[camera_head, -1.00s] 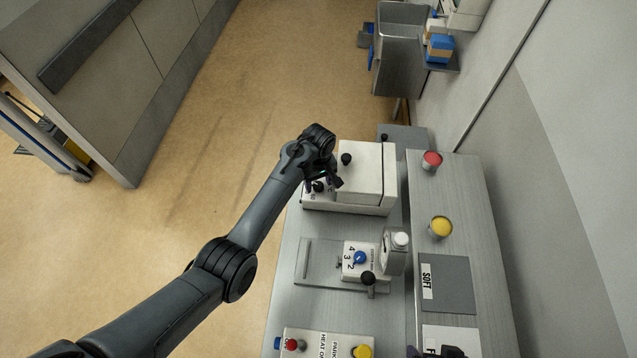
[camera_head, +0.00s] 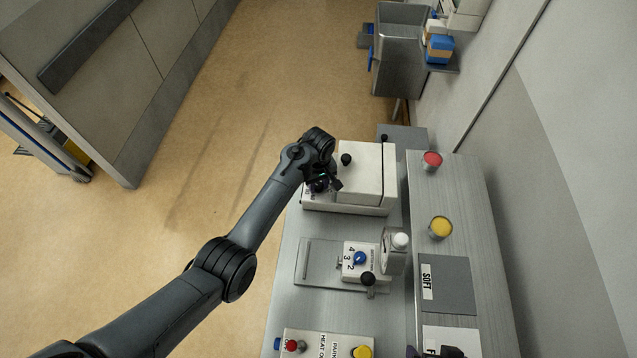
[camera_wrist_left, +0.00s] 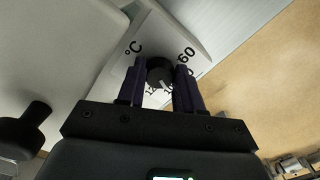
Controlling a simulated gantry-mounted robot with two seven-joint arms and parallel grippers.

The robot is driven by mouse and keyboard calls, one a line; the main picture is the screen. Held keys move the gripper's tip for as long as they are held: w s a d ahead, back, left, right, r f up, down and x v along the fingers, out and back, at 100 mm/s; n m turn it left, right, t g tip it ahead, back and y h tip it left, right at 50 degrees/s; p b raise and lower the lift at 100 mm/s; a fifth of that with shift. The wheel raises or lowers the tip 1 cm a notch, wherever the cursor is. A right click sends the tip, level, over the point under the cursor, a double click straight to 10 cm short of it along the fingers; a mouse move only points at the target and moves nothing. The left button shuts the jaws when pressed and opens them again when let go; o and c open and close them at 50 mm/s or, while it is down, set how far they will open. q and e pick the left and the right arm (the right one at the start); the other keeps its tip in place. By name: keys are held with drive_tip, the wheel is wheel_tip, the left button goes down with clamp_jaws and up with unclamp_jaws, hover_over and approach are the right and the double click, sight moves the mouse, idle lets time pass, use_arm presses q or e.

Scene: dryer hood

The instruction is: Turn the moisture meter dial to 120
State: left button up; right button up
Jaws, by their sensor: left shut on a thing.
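A white box (camera_head: 366,174) stands at the far end of the bench, and its sloping front panel carries a small black dial. In the left wrist view the black dial (camera_wrist_left: 159,71) has a pale pointer mark, with "°C" and "60" printed around it; other marks are partly hidden. My left gripper (camera_head: 321,184) is at that panel. The wrist view shows its two dark purple fingers (camera_wrist_left: 160,80) on either side of the dial, shut on it. My right gripper (camera_head: 436,352) shows only as a dark piece at the bottom edge.
A black knob (camera_head: 346,159) stands up from the box lid, close to my left gripper. A device with a blue knob (camera_head: 359,258) and a black ball handle (camera_head: 367,278) is nearer. Red (camera_head: 432,161) and yellow (camera_head: 441,227) cans stand on the right shelf.

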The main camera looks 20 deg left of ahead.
drive_tip(key=shift+r, duration=0.15)
use_arm(q)
drive_tip(key=shift+r+m+p, duration=0.15)
drive_tip(key=shift+m+p, duration=0.55)
use_arm(e)
drive_tip(key=shift+r, duration=0.6)
use_arm(q)
drive_tip(key=shift+m+p, duration=0.75)
drive_tip(key=shift+m, duration=0.45)
use_arm(e)
drive_tip(key=shift+d+r, duration=0.1)
drive_tip(key=shift+r, duration=0.65)
use_arm(q)
drive_tip(key=shift+a+m+p, duration=0.1)
drive_tip(key=shift+m+p, duration=0.4)
drive_tip(key=shift+m, duration=0.7)
drive_tip(key=shift+m+p, duration=0.3)
drive_tip(key=shift+m, duration=0.9)
use_arm(e)
drive_tip(key=shift+r, duration=0.8)
use_arm(q)
drive_tip(key=o, duration=1)
drive_tip(key=shift+o, duration=0.2)
